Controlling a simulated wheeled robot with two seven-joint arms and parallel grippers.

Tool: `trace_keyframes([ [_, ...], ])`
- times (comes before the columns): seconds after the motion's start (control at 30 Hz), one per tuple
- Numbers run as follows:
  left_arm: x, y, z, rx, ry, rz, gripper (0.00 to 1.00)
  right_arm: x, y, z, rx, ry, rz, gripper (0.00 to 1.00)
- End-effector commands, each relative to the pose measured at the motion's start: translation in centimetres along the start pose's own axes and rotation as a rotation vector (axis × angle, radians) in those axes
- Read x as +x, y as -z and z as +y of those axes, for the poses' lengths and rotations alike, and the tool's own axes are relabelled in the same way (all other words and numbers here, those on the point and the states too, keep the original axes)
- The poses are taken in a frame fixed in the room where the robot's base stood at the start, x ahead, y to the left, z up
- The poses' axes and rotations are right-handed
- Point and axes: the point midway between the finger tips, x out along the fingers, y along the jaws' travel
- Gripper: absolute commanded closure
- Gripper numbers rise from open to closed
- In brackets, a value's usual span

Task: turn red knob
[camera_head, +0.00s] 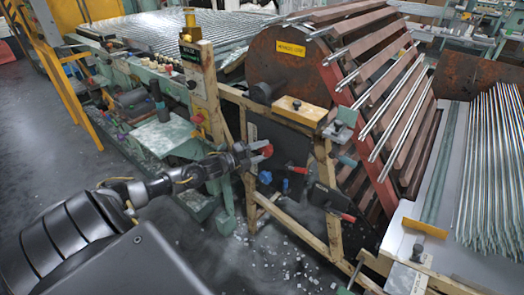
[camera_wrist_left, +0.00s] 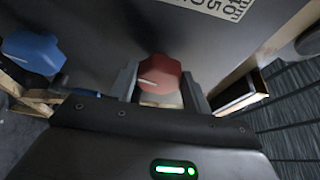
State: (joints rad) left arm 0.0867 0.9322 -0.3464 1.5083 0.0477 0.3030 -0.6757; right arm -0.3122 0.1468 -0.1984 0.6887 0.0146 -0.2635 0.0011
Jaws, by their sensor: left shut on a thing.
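The red knob (camera_head: 267,150) sits on a dark panel (camera_head: 290,140) fixed to the wooden frame. The gripper body hides the lower part of the knob. My right gripper is in neither view.
A blue knob (camera_head: 265,177) sits on the panel below the red one, and shows in the wrist view (camera_wrist_left: 34,52). Wooden frame posts (camera_head: 334,200) and a large roller with bars (camera_head: 290,62) stand close by. Glass shards (camera_head: 285,262) litter the floor.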

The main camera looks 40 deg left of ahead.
Motion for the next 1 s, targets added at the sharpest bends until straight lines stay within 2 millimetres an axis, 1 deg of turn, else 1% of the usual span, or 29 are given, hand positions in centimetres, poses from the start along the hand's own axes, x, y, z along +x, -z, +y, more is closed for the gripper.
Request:
trace_keyframes([
  [0.3,0.01,0.07,-0.08,0.116,-0.051,0.002,0.74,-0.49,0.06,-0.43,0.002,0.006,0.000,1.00],
  [0.87,0.03,0.09,-0.04,0.143,-0.061,0.002,0.74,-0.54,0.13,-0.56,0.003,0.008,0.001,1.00],
  [0.9,0.03,0.10,-0.03,0.143,-0.061,0.002,0.49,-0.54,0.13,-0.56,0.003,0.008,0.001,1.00],
  [1.0,0.03,0.09,-0.05,0.142,-0.061,0.002,0.36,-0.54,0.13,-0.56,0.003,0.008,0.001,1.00],
])
